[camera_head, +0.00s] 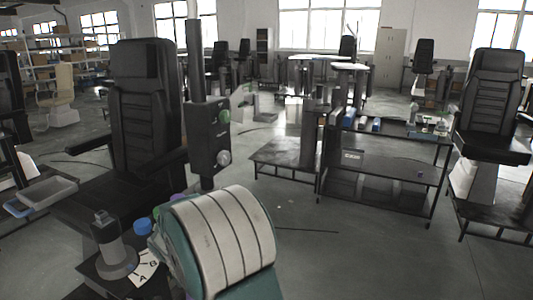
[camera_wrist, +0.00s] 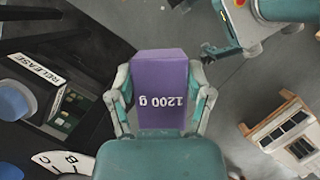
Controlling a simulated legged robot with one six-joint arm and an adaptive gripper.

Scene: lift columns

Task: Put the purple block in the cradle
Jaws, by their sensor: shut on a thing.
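The purple block (camera_wrist: 160,82) is marked "1200 g", which reads upside down in the wrist view. My gripper (camera_wrist: 160,95) is shut on it, with one grey finger on each side. In the head view, a small purple patch (camera_head: 178,197) shows behind my arm, probably the same block; my arm hides most of that area. I cannot make out the cradle with certainty in either view.
A blue knob (camera_head: 142,226), a grey post (camera_head: 108,235) and a lettered white card (camera_head: 145,268) are close by at lower left. A black chair (camera_head: 148,105) and a column with a control box (camera_head: 210,135) stand behind. Open floor (camera_head: 340,245) lies to the right.

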